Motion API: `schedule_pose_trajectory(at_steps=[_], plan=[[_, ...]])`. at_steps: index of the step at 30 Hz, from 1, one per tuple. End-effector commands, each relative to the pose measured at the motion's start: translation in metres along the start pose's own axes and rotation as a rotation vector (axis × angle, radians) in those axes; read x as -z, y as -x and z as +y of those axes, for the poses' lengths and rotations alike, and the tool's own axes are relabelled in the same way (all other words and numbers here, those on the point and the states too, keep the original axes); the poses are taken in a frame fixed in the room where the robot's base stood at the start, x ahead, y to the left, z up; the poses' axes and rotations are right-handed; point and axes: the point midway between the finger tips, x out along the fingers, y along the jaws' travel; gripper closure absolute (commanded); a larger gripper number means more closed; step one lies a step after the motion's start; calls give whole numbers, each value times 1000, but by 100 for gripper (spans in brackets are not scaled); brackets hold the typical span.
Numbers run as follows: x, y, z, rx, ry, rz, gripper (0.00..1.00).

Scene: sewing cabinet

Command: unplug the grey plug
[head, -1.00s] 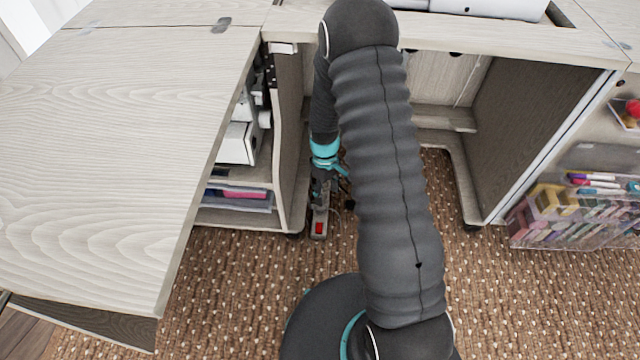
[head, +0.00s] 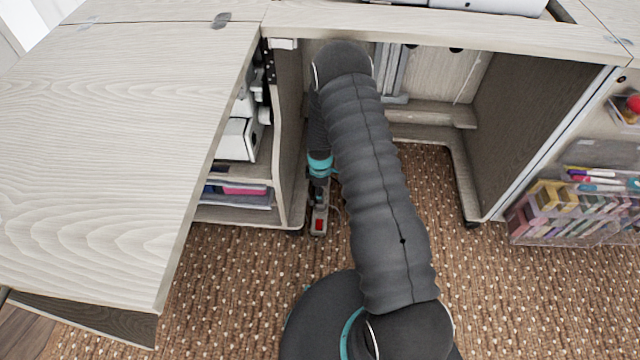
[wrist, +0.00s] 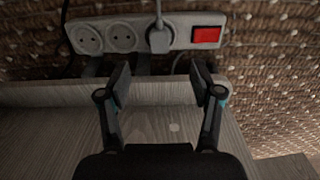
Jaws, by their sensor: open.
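The grey plug (wrist: 160,38) sits in a socket of the grey power strip (wrist: 120,36) in the wrist view, beside the red switch (wrist: 207,35). I cannot make out the plug there.
A wooden panel edge (wrist: 55,95) runs under my fingers in the wrist view. Two sockets left of the plug are empty, and a dark cable loops at the strip's left end. The left cabinet wall (head: 289,140) stands close beside my arm; carpet to the right is clear.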

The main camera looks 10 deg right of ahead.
Motion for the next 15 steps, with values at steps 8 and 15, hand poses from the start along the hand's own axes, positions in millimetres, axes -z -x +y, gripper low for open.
schedule_pose_trajectory(at_steps=[8,15], plan=[[0,-48,-1,3,-1,-1,35],[0,-75,0,0,-1,0,35]])
